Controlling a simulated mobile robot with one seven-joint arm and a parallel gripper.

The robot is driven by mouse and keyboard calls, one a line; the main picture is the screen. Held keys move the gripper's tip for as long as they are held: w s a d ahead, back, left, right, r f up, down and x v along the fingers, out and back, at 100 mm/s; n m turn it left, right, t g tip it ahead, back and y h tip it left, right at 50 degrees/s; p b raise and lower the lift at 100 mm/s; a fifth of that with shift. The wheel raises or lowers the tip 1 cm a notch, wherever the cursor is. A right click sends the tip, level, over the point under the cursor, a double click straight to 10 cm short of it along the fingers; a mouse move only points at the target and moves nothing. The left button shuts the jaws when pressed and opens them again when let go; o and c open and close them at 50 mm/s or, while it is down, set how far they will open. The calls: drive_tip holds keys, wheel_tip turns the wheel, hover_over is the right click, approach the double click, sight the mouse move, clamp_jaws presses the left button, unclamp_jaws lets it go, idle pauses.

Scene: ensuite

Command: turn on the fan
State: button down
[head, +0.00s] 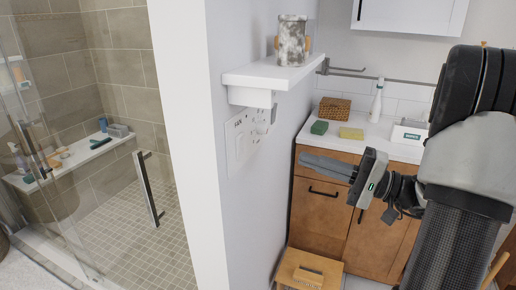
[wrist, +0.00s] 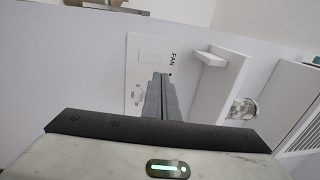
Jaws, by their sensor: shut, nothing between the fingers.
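A white wall plate (head: 238,146) is mounted on the side wall below the shelf. In the wrist view the plate (wrist: 146,57) carries the printed word FAN, a pale rectangular switch area and smaller markings too small to read. My gripper (head: 303,160) is shut and empty, its fingers pointing left toward that wall. In the wrist view my shut fingers (wrist: 159,80) overlap the lower part of the plate and hide some of it. In the head view the fingertips are right of the plate; I cannot tell whether they touch anything. No fan is clearly visible.
A white shelf (head: 268,74) juts from the wall just above the plate, holding a marbled vase (head: 292,40). A towel bar (head: 370,78) and a counter (head: 375,132) with a bottle (head: 377,100) and sponges lie behind. A wooden stool (head: 308,268) stands below.

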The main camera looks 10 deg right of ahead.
sight(242, 137)
drive_tip(key=shift+a, duration=0.1)
drive_tip(key=x, duration=1.4)
drive_tip(key=shift+w+a+r+p, duration=0.15)
drive_tip(key=shift+a+r+p, duration=0.1)
drive_tip(key=shift+r+p, duration=0.15)
drive_tip(key=shift+f+g+h+b, duration=0.3)
drive_tip(key=shift+d, duration=0.1)
